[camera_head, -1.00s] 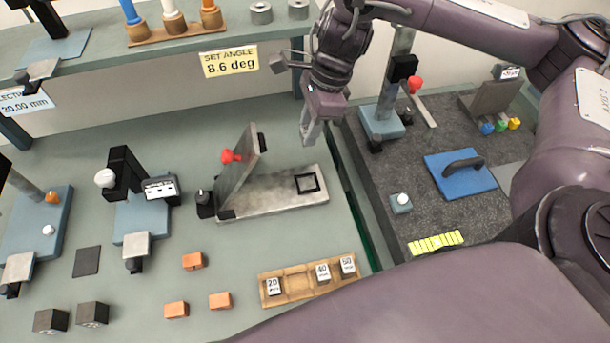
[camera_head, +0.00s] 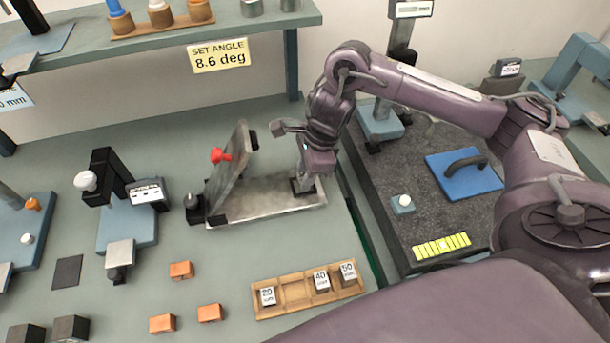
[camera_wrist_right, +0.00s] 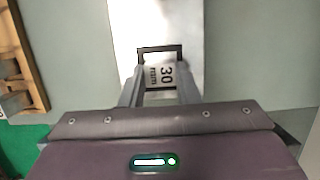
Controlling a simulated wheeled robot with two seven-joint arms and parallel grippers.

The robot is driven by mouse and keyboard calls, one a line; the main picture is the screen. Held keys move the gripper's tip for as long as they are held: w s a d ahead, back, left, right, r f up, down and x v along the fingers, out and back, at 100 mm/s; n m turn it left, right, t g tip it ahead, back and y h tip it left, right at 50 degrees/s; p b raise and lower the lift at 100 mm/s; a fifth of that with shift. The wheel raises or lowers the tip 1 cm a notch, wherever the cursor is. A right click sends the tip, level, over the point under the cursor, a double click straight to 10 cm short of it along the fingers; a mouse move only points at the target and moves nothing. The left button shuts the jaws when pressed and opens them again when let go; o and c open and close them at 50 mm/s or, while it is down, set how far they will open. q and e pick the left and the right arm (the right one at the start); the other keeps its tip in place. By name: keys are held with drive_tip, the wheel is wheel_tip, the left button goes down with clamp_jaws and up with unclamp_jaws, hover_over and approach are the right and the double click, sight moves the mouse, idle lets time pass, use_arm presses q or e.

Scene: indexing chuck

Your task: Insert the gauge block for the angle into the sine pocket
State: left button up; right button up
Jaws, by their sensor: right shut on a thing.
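The sine plate (camera_head: 262,202) lies on the bench with its hinged plate tilted up and a red knob (camera_head: 220,155) on it. Its sine pocket, a black square frame, is at the right end of the base and shows in the right wrist view (camera_wrist_right: 145,50). My right gripper (camera_head: 305,184) is shut on the 30 mm gauge block (camera_wrist_right: 166,76), fingers pointing down at the pocket. From above, the block lies within the frame's outline; how deep it sits I cannot tell. The sign (camera_head: 219,56) reads 8.6 deg. My left gripper is not in view.
A wooden rack (camera_head: 291,294) in front holds blocks marked 20, 40 and 50, with an empty slot. Orange blocks (camera_head: 181,270) lie to its left. A dark granite plate (camera_head: 430,215) with a blue handled block (camera_head: 462,175) is on the right.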

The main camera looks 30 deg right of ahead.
drive_tip(key=shift+f, duration=0.15)
drive_tip(key=shift+f, duration=0.2)
drive_tip(key=o, duration=1.1)
drive_tip(key=shift+r, duration=0.15)
drive_tip(key=shift+r, duration=0.25)
drive_tip(key=p+v, duration=0.3)
drive_tip(key=v, duration=0.8)
drive_tip(key=shift+d+r, duration=0.2)
drive_tip(key=shift+r, duration=0.1)
